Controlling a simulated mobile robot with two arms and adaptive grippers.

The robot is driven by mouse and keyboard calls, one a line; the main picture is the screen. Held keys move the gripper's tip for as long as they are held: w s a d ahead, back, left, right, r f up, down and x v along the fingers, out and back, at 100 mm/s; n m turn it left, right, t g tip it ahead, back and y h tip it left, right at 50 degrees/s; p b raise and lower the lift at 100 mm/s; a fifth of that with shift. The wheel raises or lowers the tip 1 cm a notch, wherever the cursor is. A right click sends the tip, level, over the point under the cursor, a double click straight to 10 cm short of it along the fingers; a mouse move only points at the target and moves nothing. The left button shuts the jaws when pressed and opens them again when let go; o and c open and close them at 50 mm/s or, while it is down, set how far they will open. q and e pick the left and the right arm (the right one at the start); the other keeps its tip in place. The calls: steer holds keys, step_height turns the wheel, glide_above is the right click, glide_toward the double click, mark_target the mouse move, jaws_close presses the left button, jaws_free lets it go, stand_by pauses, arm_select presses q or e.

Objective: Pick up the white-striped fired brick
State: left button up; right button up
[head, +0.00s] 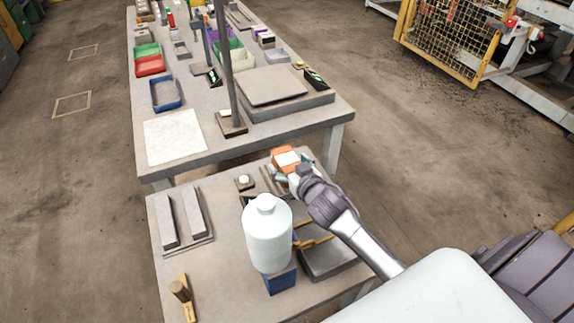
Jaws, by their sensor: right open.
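The fired brick (279,156) is orange with a white band across its top. It shows near the far right edge of the near table. My right gripper (284,166) is at the brick, its arm reaching in from the lower right. The gripper is open, with its fingers close against the near side of the brick. The fingertips are partly hidden, and I cannot tell if they touch it. My left gripper is not in view.
A white bottle (267,235) stands at the middle of the near table (215,275), by a blue block (280,279). A two-bar grey fixture (183,220) lies left. The far table (195,100) holds bins, a post and a grey slab (272,87).

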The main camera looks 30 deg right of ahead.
steer(key=shift+w+f, duration=0.2)
steer(key=shift+w, duration=0.5)
steer(key=shift+s, duration=0.1)
steer(key=shift+c, duration=0.8)
steer(key=shift+r, duration=0.1)
steer(key=c, duration=1.2)
steer(key=shift+r, duration=0.1)
